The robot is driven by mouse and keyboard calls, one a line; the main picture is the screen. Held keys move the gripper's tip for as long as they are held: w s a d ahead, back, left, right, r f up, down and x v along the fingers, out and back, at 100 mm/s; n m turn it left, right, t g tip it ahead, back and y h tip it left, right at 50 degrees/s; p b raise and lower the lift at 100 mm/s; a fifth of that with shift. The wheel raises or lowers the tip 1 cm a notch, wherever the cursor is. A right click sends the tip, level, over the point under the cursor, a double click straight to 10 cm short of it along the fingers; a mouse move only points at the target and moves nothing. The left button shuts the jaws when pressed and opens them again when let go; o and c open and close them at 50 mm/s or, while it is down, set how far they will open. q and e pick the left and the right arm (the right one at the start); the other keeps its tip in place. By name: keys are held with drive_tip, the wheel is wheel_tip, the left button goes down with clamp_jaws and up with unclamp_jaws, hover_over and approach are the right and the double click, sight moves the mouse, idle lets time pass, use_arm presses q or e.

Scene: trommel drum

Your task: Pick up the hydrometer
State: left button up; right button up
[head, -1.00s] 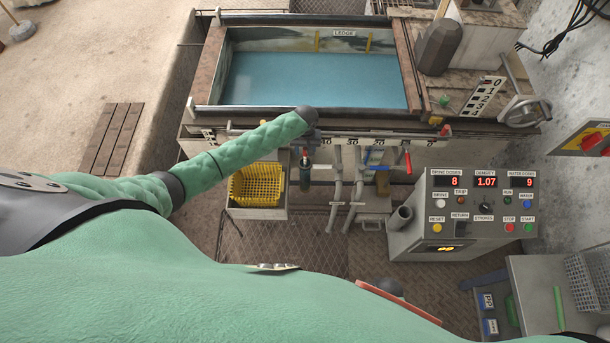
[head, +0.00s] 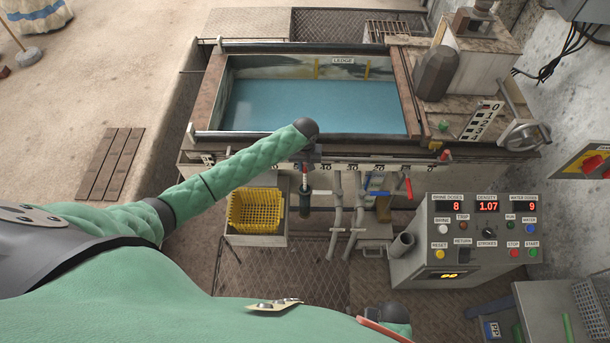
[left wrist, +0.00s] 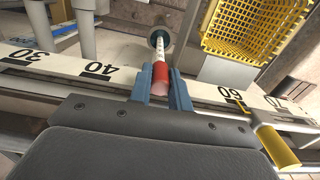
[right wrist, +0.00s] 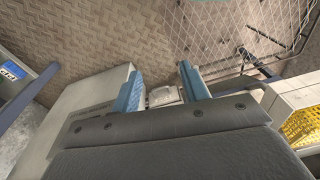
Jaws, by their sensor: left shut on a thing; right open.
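The hydrometer (left wrist: 161,70) is a thin stem with a red band and a white marked section. My left gripper (left wrist: 161,84) is shut on it at the red part. In the head view, my left gripper (head: 306,158) is at the tank's front, with the hydrometer (head: 304,171) hanging upright below it. The cylinder also shows in the left wrist view (left wrist: 152,38). My right gripper (right wrist: 163,88) is open and empty, low over the floor near a grey box.
A numbered rail (left wrist: 205,92) passes just beneath the left gripper. A yellow basket (head: 255,211) stands left of the cylinder. Pipes and a red-handled valve (head: 408,187) are to its right. A control box (head: 478,240) stands further right. The blue-water tank (head: 315,105) lies behind.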

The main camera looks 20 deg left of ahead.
use_arm(q)
wheel_tip(320, 180, up, 12)
drive_tip(key=b, duration=0.2)
drive_tip(key=s+d+b, duration=0.1)
drive_tip(key=s+d, duration=0.1)
drive_tip(key=s, duration=0.6)
drive_tip(key=s+d+b, duration=0.2)
drive_tip(key=s+d, duration=0.1)
drive_tip(key=s, duration=0.6)
drive_tip(key=shift+s+f+b, duration=0.15)
drive_tip(key=shift+f+b, duration=0.05)
drive_tip(key=shift+b, duration=0.1)
use_arm(e)
wheel_tip(320, 180, up, 25)
drive_tip(key=w+a, duration=0.1)
drive_tip(key=shift+f, duration=0.2)
use_arm(q)
drive_tip(key=shift+r, duration=0.1)
use_arm(e)
drive_tip(key=shift+w+a, duration=0.15)
drive_tip(key=shift+a, duration=0.05)
